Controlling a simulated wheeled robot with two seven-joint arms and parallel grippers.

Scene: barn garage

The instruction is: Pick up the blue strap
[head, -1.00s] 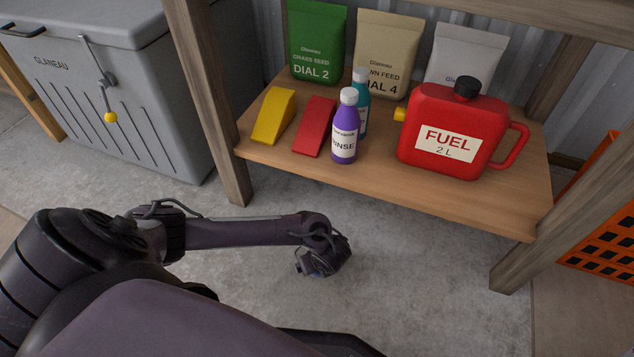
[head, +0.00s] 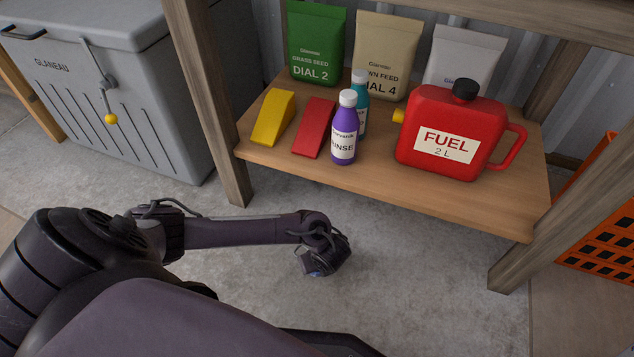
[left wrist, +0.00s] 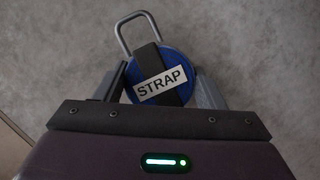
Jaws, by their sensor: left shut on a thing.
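The blue strap (left wrist: 178,60) shows in the left wrist view as a round blue roll with a black band across it, a white label reading STRAP and a grey metal loop at its top. My left gripper (left wrist: 161,82) is shut on it, one finger on each side of the roll. In the head view my left gripper (head: 322,265) hangs above the concrete floor in front of the shelf, and only a small bit of blue (head: 315,273) shows there. Most of the strap is hidden by my wrist in that view. My right gripper is out of view.
A wooden shelf (head: 400,190) holds a red fuel can (head: 445,115), two bottles (head: 344,130), yellow and red wedges (head: 314,128) and several bags (head: 316,45). A grey chest (head: 130,110) stands left, an orange crate (head: 600,245) right. Concrete floor between is clear.

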